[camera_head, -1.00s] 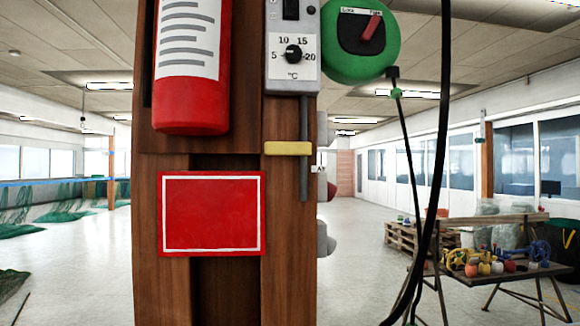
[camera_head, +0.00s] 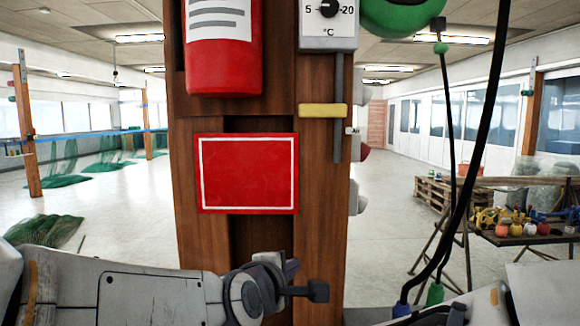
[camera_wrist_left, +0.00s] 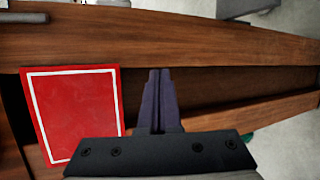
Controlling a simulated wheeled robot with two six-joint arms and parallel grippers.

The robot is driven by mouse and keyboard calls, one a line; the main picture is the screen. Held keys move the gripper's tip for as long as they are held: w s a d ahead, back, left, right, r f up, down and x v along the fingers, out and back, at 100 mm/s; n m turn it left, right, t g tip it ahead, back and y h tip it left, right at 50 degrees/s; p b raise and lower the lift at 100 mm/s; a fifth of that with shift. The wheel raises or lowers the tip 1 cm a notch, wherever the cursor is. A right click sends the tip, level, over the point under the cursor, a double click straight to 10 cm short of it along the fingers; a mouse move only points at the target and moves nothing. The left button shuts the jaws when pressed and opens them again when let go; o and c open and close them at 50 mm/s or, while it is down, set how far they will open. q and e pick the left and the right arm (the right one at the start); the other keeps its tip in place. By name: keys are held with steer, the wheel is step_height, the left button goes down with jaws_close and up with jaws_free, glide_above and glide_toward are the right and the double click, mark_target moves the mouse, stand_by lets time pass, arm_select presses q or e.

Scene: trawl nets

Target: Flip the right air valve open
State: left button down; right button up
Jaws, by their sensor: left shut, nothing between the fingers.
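I cannot make out for sure which part is the right air valve. A yellow bar (camera_head: 323,110) lies level across a grey vertical pipe (camera_head: 338,140) on the right side of the wooden post (camera_head: 322,215). My left gripper (camera_head: 291,266) is in front of the post, below the red panel (camera_head: 247,173) and well below the yellow bar. In the left wrist view its dark fingers (camera_wrist_left: 158,95) are shut together and empty, to the right of the red panel (camera_wrist_left: 75,110). Part of my right arm shows at the lower right; its gripper is not visible.
A fire extinguisher (camera_head: 222,60), a thermostat box (camera_head: 328,25) and a green round housing (camera_head: 405,12) are on the post. Black hoses (camera_head: 482,130) hang at right, with blue (camera_head: 401,309) and green (camera_head: 435,293) ends. A workbench (camera_head: 520,235) stands behind.

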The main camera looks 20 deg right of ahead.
mark_target(322, 111)
arm_select(q)
steer(key=w+d+r+n+t+y+p, duration=0.1)
steer(key=d+r+n+t, duration=0.3)
steer(key=r+n, duration=1.4)
steer(key=n+t+y, duration=0.1)
steer(key=t, duration=0.3)
steer(key=shift+r+n+t+y, duration=0.2)
steer(key=shift+n+t+y, duration=0.1)
steer(key=shift+n, duration=0.1)
steer(key=shift+w, duration=0.1)
steer(key=w+d+r+p, duration=0.1)
steer(key=w+r+p, duration=0.1)
steer(key=w+p, duration=0.1)
steer(key=w+d+r+p, duration=0.1)
steer(key=w+r+p, duration=0.1)
steer(key=w+p, duration=0.1)
steer(key=w+r+p, duration=0.2)
steer(key=w+p, duration=0.1)
steer(key=p, duration=0.1)
steer(key=shift+w+d+r, duration=0.15)
steer(key=shift+d+r, duration=0.05)
steer(key=shift+d, duration=0.2)
